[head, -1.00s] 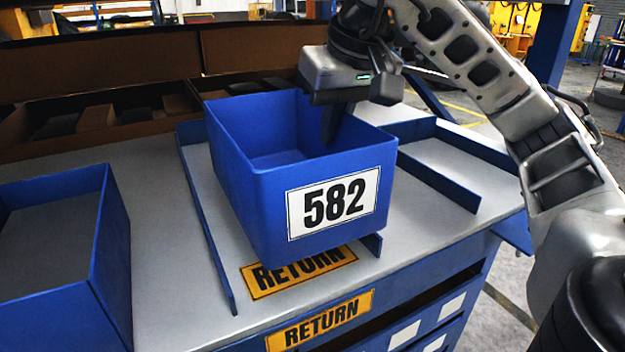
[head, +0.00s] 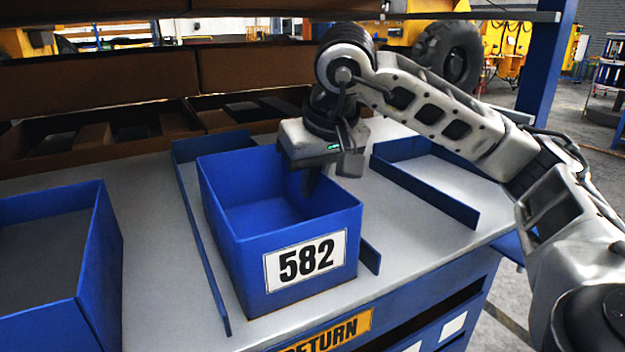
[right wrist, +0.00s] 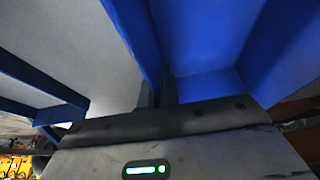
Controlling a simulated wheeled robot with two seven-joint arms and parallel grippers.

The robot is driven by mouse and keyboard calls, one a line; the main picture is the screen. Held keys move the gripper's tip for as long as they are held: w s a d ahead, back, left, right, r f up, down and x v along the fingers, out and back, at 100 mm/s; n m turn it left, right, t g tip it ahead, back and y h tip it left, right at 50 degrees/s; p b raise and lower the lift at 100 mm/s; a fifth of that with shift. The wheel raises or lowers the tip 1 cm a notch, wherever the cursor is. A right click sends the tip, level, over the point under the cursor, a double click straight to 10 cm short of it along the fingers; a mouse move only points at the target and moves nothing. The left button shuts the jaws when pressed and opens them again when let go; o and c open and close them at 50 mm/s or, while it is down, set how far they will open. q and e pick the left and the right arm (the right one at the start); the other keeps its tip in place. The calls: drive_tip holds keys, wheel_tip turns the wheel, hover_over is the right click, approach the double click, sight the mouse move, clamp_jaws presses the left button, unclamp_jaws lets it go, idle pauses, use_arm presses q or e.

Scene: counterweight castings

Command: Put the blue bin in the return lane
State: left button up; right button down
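The blue bin (head: 225,245), labelled 582, is upright between the low blue rails of the return lane, left rail (head: 205,255) and right rail (head: 370,257). It looks down on the grey lane surface, though I cannot see its underside. My right gripper (head: 312,182) is at the bin's right wall, with one finger inside it. In the right wrist view the two fingers (right wrist: 157,92) close on the wall of the blue bin (right wrist: 205,40). The RETURN front label (head: 330,332) shows below the bin. My left gripper is out of view.
Another blue open-topped box (head: 100,265) stands at the left, apart from the bin. A further blue divider (head: 425,187) is at the right. Brown cartons (head: 150,125) line the back. Bare grey surface lies left of the left rail.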

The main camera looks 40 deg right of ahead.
drive_tip(key=c, duration=1.6)
unclamp_jaws()
drive_tip(key=shift+f, duration=0.1)
drive_tip(key=shift+c, duration=0.2)
